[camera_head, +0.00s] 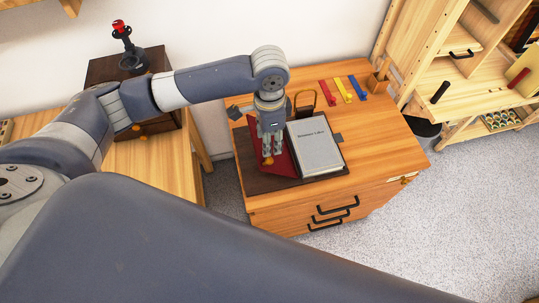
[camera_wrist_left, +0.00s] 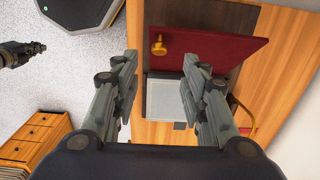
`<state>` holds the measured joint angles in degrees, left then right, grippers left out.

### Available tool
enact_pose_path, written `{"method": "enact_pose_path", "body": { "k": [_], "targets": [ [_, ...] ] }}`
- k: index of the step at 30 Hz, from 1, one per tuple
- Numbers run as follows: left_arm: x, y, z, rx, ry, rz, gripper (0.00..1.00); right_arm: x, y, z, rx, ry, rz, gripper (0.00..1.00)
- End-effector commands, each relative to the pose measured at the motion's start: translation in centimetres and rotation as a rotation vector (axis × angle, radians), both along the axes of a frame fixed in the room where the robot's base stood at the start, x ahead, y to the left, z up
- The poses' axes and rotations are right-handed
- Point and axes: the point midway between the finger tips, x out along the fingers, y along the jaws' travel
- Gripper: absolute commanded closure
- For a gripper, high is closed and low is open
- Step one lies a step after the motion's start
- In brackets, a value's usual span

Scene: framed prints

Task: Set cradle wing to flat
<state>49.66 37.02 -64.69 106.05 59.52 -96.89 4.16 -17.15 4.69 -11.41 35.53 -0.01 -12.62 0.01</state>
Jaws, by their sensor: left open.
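The cradle is a dark board (camera_head: 252,172) on the wooden cabinet, with a red wing (camera_head: 285,163) at its left and a brass knob (camera_head: 268,161) near the wing's front. The red wing (camera_wrist_left: 215,48) and knob (camera_wrist_left: 158,45) also show in the left wrist view. The wing looks tilted up from the board; its exact angle is unclear. A grey book (camera_head: 315,147) lies right of the wing. My left gripper (camera_head: 268,153) points down, open, over the wing and close to the knob; contact cannot be told. My right gripper (camera_wrist_left: 25,53) seems to show small at the wrist view's left edge.
A brass loop (camera_head: 304,93) stands behind the book. Red, yellow and blue strips (camera_head: 343,90) lie at the cabinet's back, beside a small wooden cup (camera_head: 378,82). A wooden shelf unit (camera_head: 455,80) stands at right.

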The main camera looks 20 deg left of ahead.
Motion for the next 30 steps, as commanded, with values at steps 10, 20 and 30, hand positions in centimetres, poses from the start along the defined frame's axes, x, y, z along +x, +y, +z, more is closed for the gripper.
{"method": "enact_pose_path", "body": {
  "k": [10, 20, 30],
  "targets": [
    [-0.1, 0.0, -6.2, 0.0, 0.002, -0.001, 0.6, -0.1, 0.3, 1.4, 0.003, 0.001, -0.001, 1.0],
    [-0.1, -0.1, -9.7, -0.002, -0.001, -0.003, 0.6, -0.1, 0.4, 1.9, 0.005, 0.001, -0.001, 1.0],
    [-0.1, -0.1, -9.9, -0.001, -0.002, -0.003, 0.73, -0.1, 0.4, 1.9, 0.005, 0.001, -0.001, 1.0]
  ]
}}
